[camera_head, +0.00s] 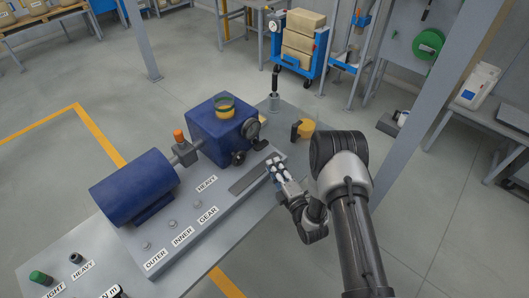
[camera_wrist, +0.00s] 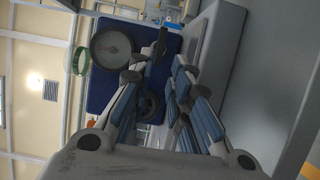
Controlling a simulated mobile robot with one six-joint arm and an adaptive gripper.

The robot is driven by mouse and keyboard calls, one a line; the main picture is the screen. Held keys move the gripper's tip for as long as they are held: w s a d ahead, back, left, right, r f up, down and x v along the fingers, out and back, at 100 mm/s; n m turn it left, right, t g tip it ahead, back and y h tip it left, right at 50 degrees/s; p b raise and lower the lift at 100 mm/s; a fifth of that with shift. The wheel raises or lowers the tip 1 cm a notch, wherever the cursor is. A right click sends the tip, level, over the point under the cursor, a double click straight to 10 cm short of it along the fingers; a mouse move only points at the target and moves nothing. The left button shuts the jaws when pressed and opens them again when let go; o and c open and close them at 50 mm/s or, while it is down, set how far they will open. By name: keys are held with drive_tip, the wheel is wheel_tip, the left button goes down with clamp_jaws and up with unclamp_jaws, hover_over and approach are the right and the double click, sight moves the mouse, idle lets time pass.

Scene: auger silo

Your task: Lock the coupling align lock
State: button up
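An orange-capped knob (camera_head: 179,136), which looks like the coupling align lock, stands on the grey coupling between the blue motor (camera_head: 133,188) and the blue gearbox (camera_head: 217,122). A small orange patch (camera_wrist: 92,122), perhaps the same knob, shows beside the gearbox in the wrist view. My gripper (camera_head: 276,165) is over the right end of the grey base plate, right of the gearbox and well apart from the knob. In the wrist view my gripper (camera_wrist: 160,75) has a gap between its fingers and nothing held. The gearbox with its round dial (camera_wrist: 111,46) lies beyond the fingers.
Dark handwheels (camera_head: 253,130) stick out from the gearbox's near side. Label plates and bolts mark the base. A grey post (camera_head: 425,110) rises at right.

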sight(263, 148)
drive_tip(key=b+x, duration=0.2)
drive_tip(key=x, duration=0.7)
drive_tip(key=shift+w, duration=0.1)
drive_tip(key=shift+c, duration=0.3)
clamp_jaws()
